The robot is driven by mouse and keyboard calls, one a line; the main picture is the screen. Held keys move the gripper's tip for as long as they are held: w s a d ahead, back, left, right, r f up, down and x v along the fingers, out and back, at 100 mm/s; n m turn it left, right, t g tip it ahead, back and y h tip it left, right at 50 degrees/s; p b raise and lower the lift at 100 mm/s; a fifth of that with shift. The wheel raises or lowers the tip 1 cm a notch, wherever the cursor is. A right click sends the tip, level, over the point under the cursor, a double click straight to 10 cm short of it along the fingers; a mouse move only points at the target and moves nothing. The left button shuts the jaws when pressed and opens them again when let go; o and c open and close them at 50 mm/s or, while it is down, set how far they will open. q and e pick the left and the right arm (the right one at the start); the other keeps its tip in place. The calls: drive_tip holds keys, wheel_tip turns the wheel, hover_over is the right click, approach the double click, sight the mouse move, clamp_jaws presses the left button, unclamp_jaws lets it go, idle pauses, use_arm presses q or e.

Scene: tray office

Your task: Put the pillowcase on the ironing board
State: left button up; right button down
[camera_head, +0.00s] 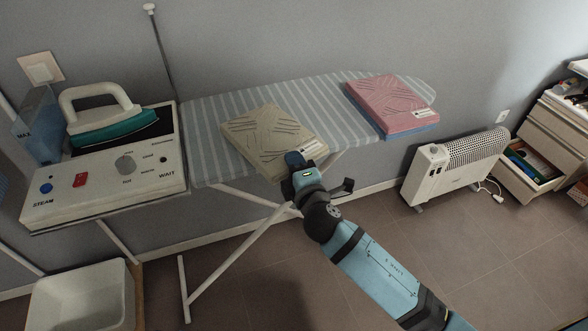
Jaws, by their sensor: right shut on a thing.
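A folded beige cloth packet with a printed label, which looks like the pillowcase (268,138), is over the left half of the striped ironing board (205,112). Its near corner sticks out past the board's front edge. I cannot tell whether it lies on the board or is just above it. My right gripper (294,160) is shut on its near edge, by the label, and hides that corner. My left gripper is not in view.
A folded pink packet (388,98) lies over a blue one (410,131) at the board's right. The steam station with its iron (105,125) stands left. A heater (450,170), an open drawer (530,165) and a white bin (80,295) stand around. Board is bare between the packets.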

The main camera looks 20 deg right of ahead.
drive_tip(key=shift+f, duration=0.35)
drive_tip(key=shift+f, duration=0.2)
drive_tip(key=c, duration=0.9)
unclamp_jaws()
drive_tip(key=shift+r, duration=0.15)
